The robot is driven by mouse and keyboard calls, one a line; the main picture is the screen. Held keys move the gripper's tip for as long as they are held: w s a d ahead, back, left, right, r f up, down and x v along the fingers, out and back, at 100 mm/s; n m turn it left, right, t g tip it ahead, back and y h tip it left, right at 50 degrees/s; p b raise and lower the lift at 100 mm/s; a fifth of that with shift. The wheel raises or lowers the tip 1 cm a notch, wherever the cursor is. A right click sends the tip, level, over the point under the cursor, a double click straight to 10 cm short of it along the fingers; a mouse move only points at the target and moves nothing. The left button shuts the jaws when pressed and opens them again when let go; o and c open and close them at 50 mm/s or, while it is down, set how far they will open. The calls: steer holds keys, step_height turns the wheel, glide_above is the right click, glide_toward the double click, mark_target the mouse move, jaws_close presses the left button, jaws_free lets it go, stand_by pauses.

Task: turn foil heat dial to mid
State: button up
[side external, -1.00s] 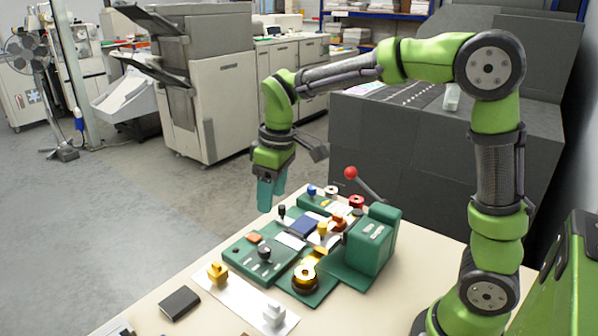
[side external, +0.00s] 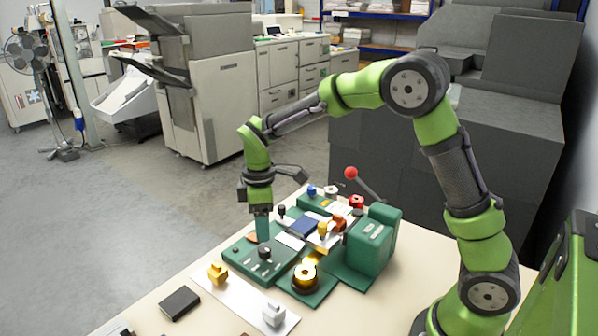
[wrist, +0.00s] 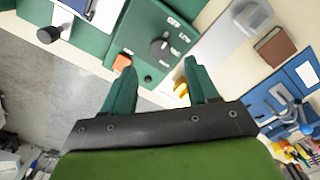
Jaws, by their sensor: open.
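The foil heat dial is a round black knob (side external: 264,252) on the green control panel (side external: 236,262). It also shows in the wrist view (wrist: 159,48), with small white labels around one side; I cannot surely read which label it points at. My gripper (side external: 263,237) points down just behind the dial, over the panel's far part. In the wrist view my gripper (wrist: 160,74) has its two green fingers spread apart with nothing between them. The dial lies beyond the fingertips, between their lines. The gripper looks apart from the knob.
An orange button (wrist: 122,62) sits beside the dial. A small black-topped lever (side external: 282,210), a red-ball lever (side external: 351,173) and a gold roll (side external: 305,277) stand close by.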

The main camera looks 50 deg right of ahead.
mark_target(264, 248)
step_height(264, 248, down, 7)
steer(key=shift+r, duration=0.15)
steer(key=c, duration=1)
steer(key=shift+c, duration=0.2)
